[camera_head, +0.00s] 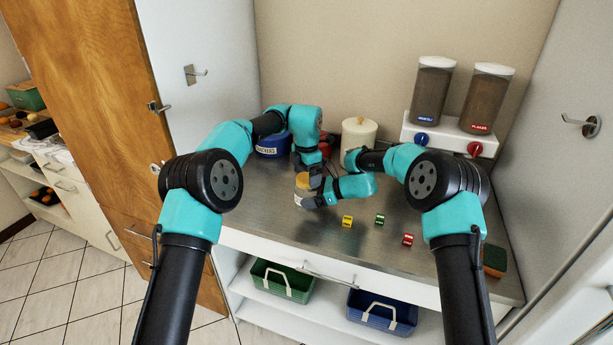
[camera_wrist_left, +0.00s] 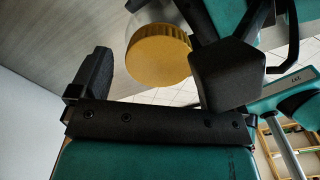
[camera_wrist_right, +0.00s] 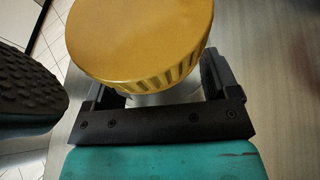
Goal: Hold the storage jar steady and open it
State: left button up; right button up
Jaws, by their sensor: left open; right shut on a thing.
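The storage jar (camera_head: 299,196) stands on the steel counter, with a clear or pale body and a ribbed yellow lid (camera_wrist_right: 140,42). My right gripper (camera_wrist_right: 160,92) is shut on the jar's body just below the lid. My left gripper (camera_head: 308,168) is open above the jar and points down. In the left wrist view the yellow lid (camera_wrist_left: 158,55) shows between its fingers, apart from them. A textured pad of the left gripper shows beside the lid in the right wrist view. The jar's lower part is partly hidden by my grippers.
Yellow (camera_head: 347,221), green (camera_head: 380,219) and red (camera_head: 408,239) small blocks lie on the counter right of the jar. Behind stand a blue labelled container (camera_head: 270,148), a cream canister (camera_head: 359,133) and two dispensers (camera_head: 432,90). The counter's front middle is clear.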

pick_arm(q)
jog(key=shift+r, duration=1.8)
jog(key=shift+c, duration=0.3)
jog(key=m, duration=0.1)
jog(key=r+m, duration=0.1)
jog(key=m, duration=0.2)
jog(key=shift+r+m, duration=0.3)
jog(key=m, duration=0.2)
jog(key=r+m, duration=0.1)
jog(key=m, duration=0.1)
jog(key=r+m, duration=0.1)
jog(key=shift+m, duration=0.4)
jog(key=shift+f, duration=0.1)
jog(key=shift+f, duration=3.95)
